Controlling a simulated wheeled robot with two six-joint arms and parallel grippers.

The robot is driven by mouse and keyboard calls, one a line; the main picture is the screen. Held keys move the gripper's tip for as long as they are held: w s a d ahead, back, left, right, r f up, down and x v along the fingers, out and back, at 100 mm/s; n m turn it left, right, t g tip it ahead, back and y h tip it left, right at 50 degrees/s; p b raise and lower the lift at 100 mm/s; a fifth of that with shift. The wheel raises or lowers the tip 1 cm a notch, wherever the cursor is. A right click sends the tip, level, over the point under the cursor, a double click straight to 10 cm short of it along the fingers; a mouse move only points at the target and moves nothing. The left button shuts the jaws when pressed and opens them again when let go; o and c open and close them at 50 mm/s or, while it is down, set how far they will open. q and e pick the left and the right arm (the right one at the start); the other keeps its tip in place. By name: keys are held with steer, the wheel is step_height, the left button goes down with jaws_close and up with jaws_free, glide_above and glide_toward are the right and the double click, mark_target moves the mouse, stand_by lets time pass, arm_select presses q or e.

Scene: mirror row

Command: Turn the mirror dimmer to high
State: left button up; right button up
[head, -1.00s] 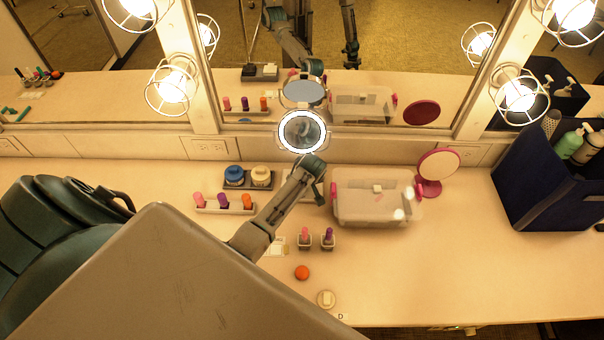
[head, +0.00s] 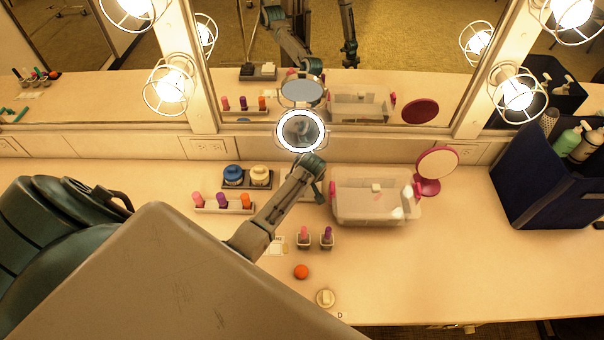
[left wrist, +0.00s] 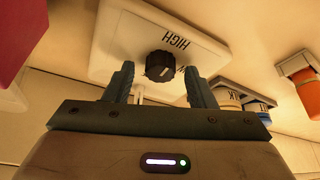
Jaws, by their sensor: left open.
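The dimmer is a white plate (left wrist: 150,40) with a round black knob (left wrist: 162,66) and the word HIGH printed beside it, in the left wrist view. More lettering is partly hidden by a finger. The knob has a small pale mark; I cannot tell clearly which setting it points to. My left gripper (left wrist: 158,85) is open, with one finger on each side of the knob in the picture; I see no finger touching it. In the head view my left gripper (head: 315,180) is over the back of the counter, and my arm hides most of the dimmer. My right gripper is not in view.
A lit round mirror (head: 301,131) stands behind. Blue and cream jars (head: 246,175) and lipsticks are left. The counter's front right is clear.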

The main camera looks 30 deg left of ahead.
arm_select(q)
steer(key=b+v, duration=0.2)
steer(key=v, duration=0.8)
steer(key=shift+r+b, duration=0.35)
steer(key=shift+b, duration=0.05)
steer(key=shift+s, duration=0.1)
